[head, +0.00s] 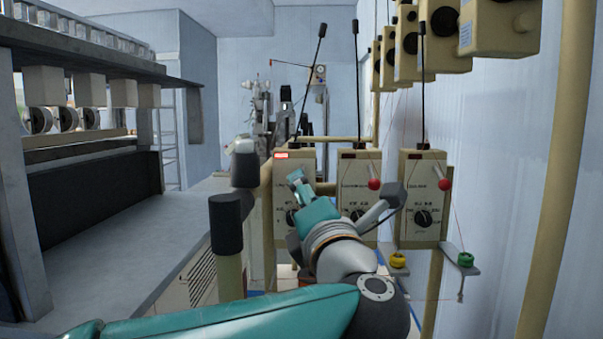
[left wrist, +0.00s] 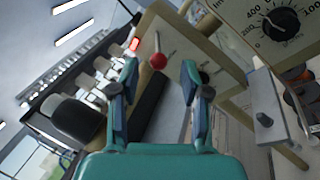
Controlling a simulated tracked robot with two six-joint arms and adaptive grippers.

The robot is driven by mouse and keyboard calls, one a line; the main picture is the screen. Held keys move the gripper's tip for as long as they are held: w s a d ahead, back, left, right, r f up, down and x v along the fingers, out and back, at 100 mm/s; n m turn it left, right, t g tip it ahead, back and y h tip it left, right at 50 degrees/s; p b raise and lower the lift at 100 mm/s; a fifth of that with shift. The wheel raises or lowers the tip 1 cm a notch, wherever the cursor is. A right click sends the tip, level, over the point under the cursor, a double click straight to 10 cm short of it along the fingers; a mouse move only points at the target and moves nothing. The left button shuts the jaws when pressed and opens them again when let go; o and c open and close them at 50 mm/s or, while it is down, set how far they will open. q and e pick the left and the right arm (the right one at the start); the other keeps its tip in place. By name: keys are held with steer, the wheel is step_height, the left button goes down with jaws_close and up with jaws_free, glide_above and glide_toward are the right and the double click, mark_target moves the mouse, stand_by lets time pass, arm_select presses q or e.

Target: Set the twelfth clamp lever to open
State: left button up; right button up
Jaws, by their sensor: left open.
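Cream control boxes stand in a row, each with a dial. The middle box (head: 358,165) and the right box (head: 424,165) each show a red-ball lever, at the middle (head: 374,184) and the right (head: 443,184). The left box (head: 283,170) has a lit red indicator; its lever is hidden behind my gripper in the head view. My left gripper (head: 297,180) is in front of that box. In the left wrist view my open gripper (left wrist: 160,76) has a red-ball lever (left wrist: 158,61) between and beyond its fingers, apparently untouched. I cannot read which lever is the twelfth. My right gripper is out of view.
Black-capped posts (head: 227,222) stand left of the boxes. Green (head: 465,259) and yellow (head: 398,260) spools sit low at the right. Thin black rods rise above the boxes. A grey machine bed (head: 110,250) lies left, and a wall closes the right side.

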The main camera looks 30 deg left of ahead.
arm_select(q)
steer(key=shift+p+x, duration=0.5)
steer(key=shift+x, duration=1.4)
jaws_close()
